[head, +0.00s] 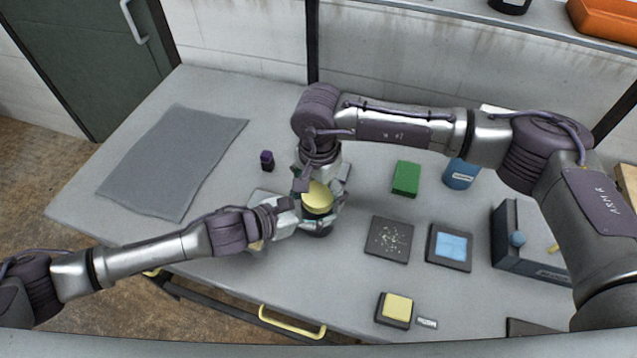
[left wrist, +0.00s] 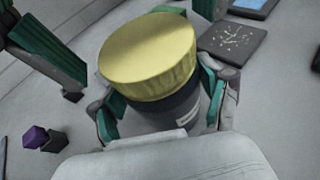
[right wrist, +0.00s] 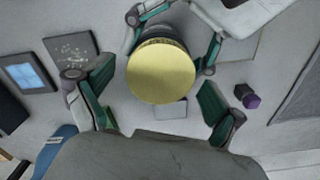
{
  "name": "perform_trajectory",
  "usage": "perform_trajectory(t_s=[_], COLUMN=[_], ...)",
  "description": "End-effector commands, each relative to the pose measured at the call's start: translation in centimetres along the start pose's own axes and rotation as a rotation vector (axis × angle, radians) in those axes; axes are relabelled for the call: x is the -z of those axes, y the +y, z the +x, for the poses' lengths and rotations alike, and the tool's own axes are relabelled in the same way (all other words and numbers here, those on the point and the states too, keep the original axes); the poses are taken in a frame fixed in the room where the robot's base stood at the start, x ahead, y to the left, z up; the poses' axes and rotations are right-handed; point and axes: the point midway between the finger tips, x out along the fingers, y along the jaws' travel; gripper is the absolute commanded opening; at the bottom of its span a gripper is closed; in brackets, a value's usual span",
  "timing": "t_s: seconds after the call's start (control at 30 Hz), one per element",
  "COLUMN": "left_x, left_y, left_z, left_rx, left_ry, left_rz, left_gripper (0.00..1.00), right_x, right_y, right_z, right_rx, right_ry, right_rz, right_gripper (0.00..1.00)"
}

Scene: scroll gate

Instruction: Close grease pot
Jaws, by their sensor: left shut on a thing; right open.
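The grease pot is a dark jar (left wrist: 165,110) with a pale label, and a round yellow lid (left wrist: 150,55) sits on its top. My left gripper (head: 312,218) is shut around the jar's body, with a finger on each side below the lid. The yellow lid (head: 317,197) also shows in the head view, under my right gripper (head: 322,178). My right gripper is open, its fingers spread wide. In the right wrist view the lid (right wrist: 161,72) lies beyond and between those fingers, apart from them. Whether the lid is fully tightened cannot be told.
A speckled dark tray (head: 389,240), a blue-topped tray (head: 450,246), a green block (head: 405,178) and a blue can (head: 461,173) are to the right. A grey mat (head: 172,160) lies at left.

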Motion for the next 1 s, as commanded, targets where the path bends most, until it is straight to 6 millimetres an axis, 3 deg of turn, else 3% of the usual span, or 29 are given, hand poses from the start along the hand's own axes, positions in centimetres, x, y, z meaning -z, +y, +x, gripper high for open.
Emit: perform_trajectory(t_s=[0.17, 0.57, 0.77, 1.0], left_x=[-0.01, -0.01, -0.01, -0.01], left_y=[0.02, 0.02, 0.03, 0.04], left_z=[0.0, 0.0, 0.0, 0.0], left_rx=[0.0, 0.0, 0.0, -0.001], left_ry=[0.0, 0.0, 0.0, 0.0], left_rz=[0.0, 0.0, 0.0, 0.0], left_gripper=[0.0, 0.0, 0.0, 0.0], right_x=[0.0, 0.02, 0.01, -0.04], right_y=[0.0, 0.02, 0.05, 0.07], right_z=[0.0, -0.02, 0.03, 0.09], right_rx=[0.0, -0.001, -0.002, -0.003], right_ry=[0.0, 0.0, 0.0, 0.0], right_rz=[0.0, 0.0, 0.142, 0.7], right_gripper=[0.94, 0.31, 0.31, 0.3])
